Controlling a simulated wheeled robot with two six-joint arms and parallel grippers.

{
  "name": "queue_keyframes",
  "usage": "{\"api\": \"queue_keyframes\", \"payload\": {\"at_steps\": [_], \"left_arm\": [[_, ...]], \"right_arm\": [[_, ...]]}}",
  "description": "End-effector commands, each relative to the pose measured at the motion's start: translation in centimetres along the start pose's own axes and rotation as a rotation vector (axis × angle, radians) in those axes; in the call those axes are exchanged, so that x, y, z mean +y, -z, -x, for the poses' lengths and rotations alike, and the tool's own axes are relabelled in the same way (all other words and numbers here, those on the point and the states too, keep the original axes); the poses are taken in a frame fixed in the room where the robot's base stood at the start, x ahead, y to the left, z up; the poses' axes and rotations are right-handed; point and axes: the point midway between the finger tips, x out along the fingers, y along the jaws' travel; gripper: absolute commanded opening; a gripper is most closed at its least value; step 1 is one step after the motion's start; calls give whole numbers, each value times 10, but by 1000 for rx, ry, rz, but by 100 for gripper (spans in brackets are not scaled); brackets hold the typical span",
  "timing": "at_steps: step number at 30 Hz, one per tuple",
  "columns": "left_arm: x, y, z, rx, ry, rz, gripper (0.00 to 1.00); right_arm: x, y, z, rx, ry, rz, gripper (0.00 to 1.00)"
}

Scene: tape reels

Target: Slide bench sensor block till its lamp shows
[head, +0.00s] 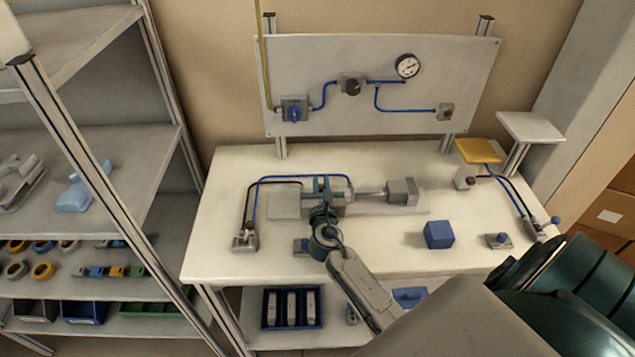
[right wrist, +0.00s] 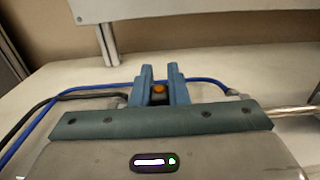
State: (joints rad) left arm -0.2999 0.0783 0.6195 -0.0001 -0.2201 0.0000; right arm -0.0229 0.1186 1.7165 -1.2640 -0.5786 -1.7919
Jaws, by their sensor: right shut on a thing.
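My right gripper (head: 322,184) reaches down over a grey cylinder (head: 338,197) lying on a plate on the bench. In the right wrist view its two blue fingers (right wrist: 158,88) are shut on a small dark sensor block (right wrist: 158,98). An orange round spot (right wrist: 159,88), which looks like its lamp, shows between the fingertips; I cannot tell whether it is lit. The gripper hides most of the block in the head view. The cylinder's metal rod (head: 370,194) runs right to a grey end block (head: 403,191). My left gripper is not in view.
Blue and black lines (head: 262,184) loop around the cylinder's left and back. A blue cube (head: 439,235) and a blue-knobbed button (head: 499,240) stand on the bench at right. A grey panel (head: 400,115) with a gauge (head: 407,66) stands behind.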

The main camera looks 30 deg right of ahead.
Motion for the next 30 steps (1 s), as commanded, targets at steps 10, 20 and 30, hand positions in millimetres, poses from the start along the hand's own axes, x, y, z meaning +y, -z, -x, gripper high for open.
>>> {"api": "queue_keyframes", "payload": {"at_steps": [10, 20, 30], "left_arm": [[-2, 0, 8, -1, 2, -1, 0], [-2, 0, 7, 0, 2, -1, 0], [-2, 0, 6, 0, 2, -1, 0]], "right_arm": [[-37, 0, 0, 2, 0, 2, 0], [-36, 0, 0, 2, 0, 1, 36], [-36, 1, 3, 1, 0, 1, 36]]}}
